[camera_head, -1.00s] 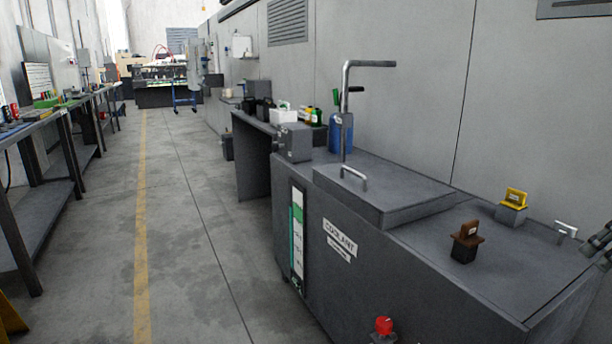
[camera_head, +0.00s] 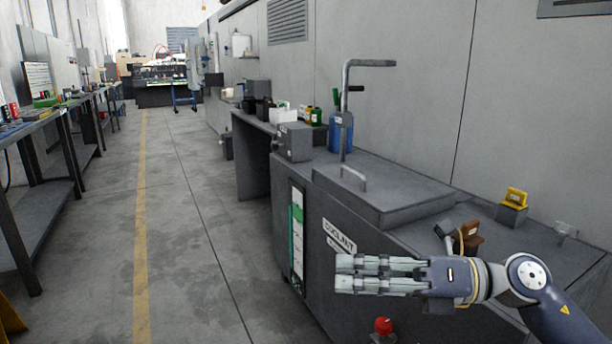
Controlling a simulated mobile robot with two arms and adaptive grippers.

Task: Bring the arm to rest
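My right arm comes in from the lower right. My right gripper (camera_head: 372,272) reaches left in front of the coolant tank (camera_head: 400,235). Two long pale fingers lie side by side and point left. I see nothing held, so the gripper looks open and empty. It hides part of the COOLANT label (camera_head: 338,236) and the tank's front. My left gripper is out of view.
A yellow handle (camera_head: 515,198) and a bent grey pipe (camera_head: 345,110) stand on the tank. A red knob (camera_head: 383,326) is low in front. Benches (camera_head: 40,195) line the left. The floor aisle (camera_head: 185,220) is clear.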

